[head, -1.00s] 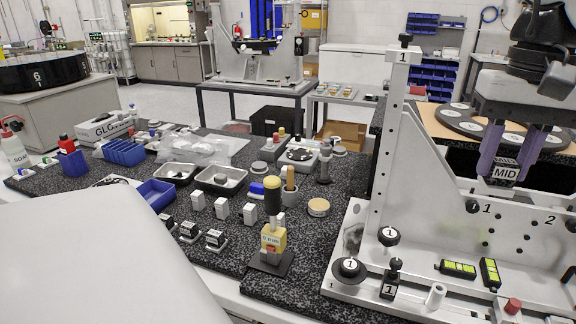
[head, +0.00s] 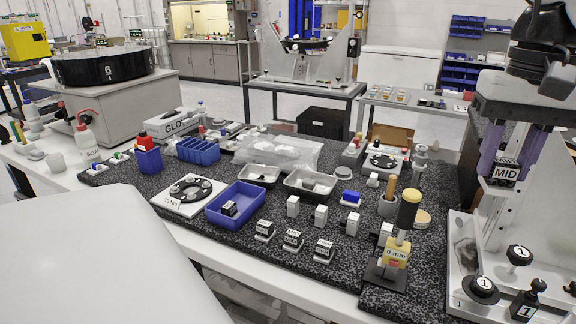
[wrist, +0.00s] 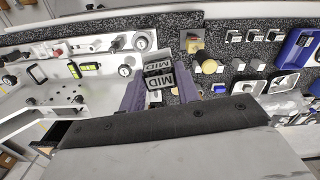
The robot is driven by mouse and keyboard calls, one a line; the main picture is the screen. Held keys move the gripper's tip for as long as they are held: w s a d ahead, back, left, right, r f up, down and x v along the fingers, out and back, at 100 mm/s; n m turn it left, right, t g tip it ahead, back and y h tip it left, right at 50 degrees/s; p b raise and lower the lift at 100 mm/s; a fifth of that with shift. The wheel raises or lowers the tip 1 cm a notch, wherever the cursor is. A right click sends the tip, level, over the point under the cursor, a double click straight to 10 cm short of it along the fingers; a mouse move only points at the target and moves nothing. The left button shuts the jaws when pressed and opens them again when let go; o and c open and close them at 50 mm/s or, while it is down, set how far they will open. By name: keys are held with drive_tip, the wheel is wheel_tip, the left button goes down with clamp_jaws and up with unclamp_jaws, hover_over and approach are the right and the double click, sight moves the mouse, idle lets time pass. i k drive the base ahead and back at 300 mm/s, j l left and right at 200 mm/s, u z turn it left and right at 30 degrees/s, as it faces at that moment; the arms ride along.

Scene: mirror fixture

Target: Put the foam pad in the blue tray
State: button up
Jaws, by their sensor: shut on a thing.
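My gripper (head: 508,168) is at the right of the head view, shut on a small block labelled MID (head: 506,173). The wrist view also shows the MID block (wrist: 158,77) between the purple fingers (wrist: 160,95). It is held up in front of the fixture's left post; I cannot tell from its surface whether it is foam. The blue tray (head: 262,194) lies on the speckled black mat, left of and well away from my gripper. A small black-and-white block (head: 229,209) is in it. The tray also shows at the right of the wrist view (wrist: 290,50).
The yellow-topped post (head: 396,250) stands on the mat between tray and fixture (head: 470,245). Several labelled blocks (head: 292,240) and white blocks (head: 321,215) stand right of the tray. A white plate with a black ring (head: 190,191) lies left of it. Metal pans (head: 310,184) are behind.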

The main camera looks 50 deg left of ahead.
sight(245, 203)
drive_tip(key=k+j+u, duration=0.1)
drive_tip(key=j, duration=0.75)
drive_tip(key=j+u, duration=0.1)
drive_tip(key=j, duration=0.45)
drive_tip(key=i+j+u, duration=0.1)
drive_tip(key=j, duration=0.4)
drive_tip(key=i, duration=0.05)
